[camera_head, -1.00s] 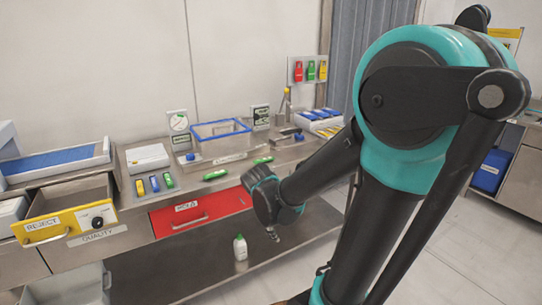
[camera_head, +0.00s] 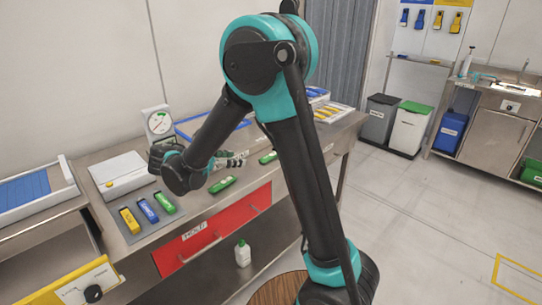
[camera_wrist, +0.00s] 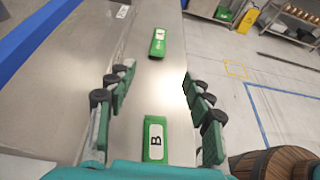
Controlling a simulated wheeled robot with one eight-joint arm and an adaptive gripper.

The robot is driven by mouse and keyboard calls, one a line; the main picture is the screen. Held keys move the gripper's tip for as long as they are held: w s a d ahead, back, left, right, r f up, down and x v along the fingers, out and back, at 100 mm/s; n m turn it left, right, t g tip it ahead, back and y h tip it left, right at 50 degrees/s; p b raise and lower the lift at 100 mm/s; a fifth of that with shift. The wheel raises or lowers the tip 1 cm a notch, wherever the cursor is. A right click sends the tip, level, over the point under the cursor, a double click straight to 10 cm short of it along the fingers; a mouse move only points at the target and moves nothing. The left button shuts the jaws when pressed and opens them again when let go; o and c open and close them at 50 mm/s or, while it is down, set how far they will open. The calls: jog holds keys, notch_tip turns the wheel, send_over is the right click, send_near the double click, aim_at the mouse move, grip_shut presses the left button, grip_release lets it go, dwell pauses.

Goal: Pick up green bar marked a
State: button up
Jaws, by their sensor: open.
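Two green bars lie on the steel counter. The nearer one (camera_wrist: 154,140) has a white label marked B and lies low between my fingers in the wrist view; it seems to be the green bar (camera_head: 222,184) below my gripper in the head view. The farther green bar (camera_wrist: 158,43) also has a white label, too small to read surely; it seems to be the bar (camera_head: 268,157) farther right in the head view. My gripper (camera_wrist: 157,82) is open and empty above the counter, fingers pointing toward the farther bar. It also shows in the head view (camera_head: 238,160).
Yellow (camera_head: 130,220), blue (camera_head: 148,210) and green (camera_head: 165,203) bars lie on a grey mat at the left. A dial gauge (camera_head: 159,122) and a blue-rimmed bin (camera_head: 185,130) stand behind my arm. A red drawer (camera_head: 210,238) is below the counter edge.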

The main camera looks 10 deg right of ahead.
send_near(264, 158)
jog(key=x, duration=0.4)
jog(key=shift+d, duration=0.35)
jog(key=shift+r+x, duration=0.2)
jog(key=shift+x, duration=2.45)
jog(key=shift+w, duration=0.2)
jog(key=shift+c, duration=0.4)
jog(key=c, duration=1.1)
jog(key=shift+r, duration=0.1)
notch_tip(264, 158, up, 20)
